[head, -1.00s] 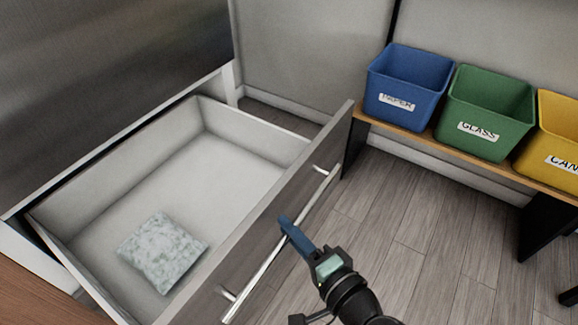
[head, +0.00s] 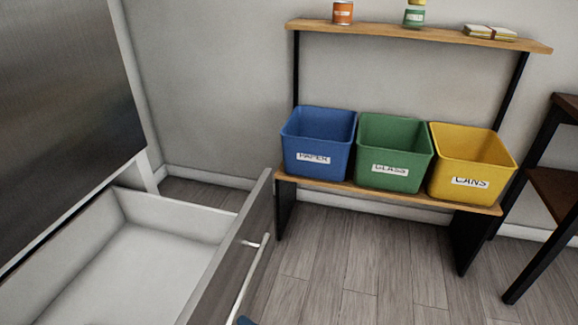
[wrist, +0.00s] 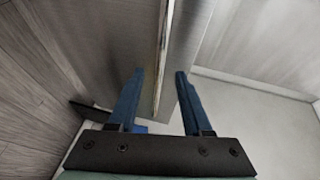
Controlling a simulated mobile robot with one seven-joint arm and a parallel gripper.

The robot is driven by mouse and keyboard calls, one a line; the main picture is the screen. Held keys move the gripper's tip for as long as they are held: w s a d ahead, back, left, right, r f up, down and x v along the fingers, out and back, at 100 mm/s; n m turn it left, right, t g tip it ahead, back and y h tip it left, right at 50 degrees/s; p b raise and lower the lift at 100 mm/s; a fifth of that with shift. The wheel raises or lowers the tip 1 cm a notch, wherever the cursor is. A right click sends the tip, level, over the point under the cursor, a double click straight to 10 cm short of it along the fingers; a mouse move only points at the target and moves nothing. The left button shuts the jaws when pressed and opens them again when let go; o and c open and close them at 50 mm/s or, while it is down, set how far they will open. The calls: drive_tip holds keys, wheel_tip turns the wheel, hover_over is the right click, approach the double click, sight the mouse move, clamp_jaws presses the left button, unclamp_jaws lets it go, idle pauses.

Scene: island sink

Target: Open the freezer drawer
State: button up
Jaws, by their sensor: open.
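The freezer drawer (head: 125,275) is pulled well out from under the large steel door, and its white inside shows at the lower left of the head view. Its grey front panel (head: 228,262) carries a long metal bar handle (head: 248,282). In the head view only a bit of blue finger shows at the bottom edge, by the handle. In the wrist view my gripper (wrist: 157,82) is open, its two blue fingers apart on either side of a pale panel edge. I cannot tell whether they touch it.
A steel appliance door (head: 65,120) stands above the drawer. To the right, a shelf unit (head: 405,195) holds blue (head: 318,140), green (head: 393,152) and yellow (head: 470,160) bins. A dark stand (head: 555,180) is at far right. The wood floor (head: 350,265) between is clear.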

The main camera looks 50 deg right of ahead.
drive_tip(key=s+r, duration=0.1)
drive_tip(key=s, duration=0.5)
drive_tip(key=shift+s+a+r+p, duration=0.2)
drive_tip(key=shift+s+p, duration=0.1)
drive_tip(key=shift+s, duration=0.1)
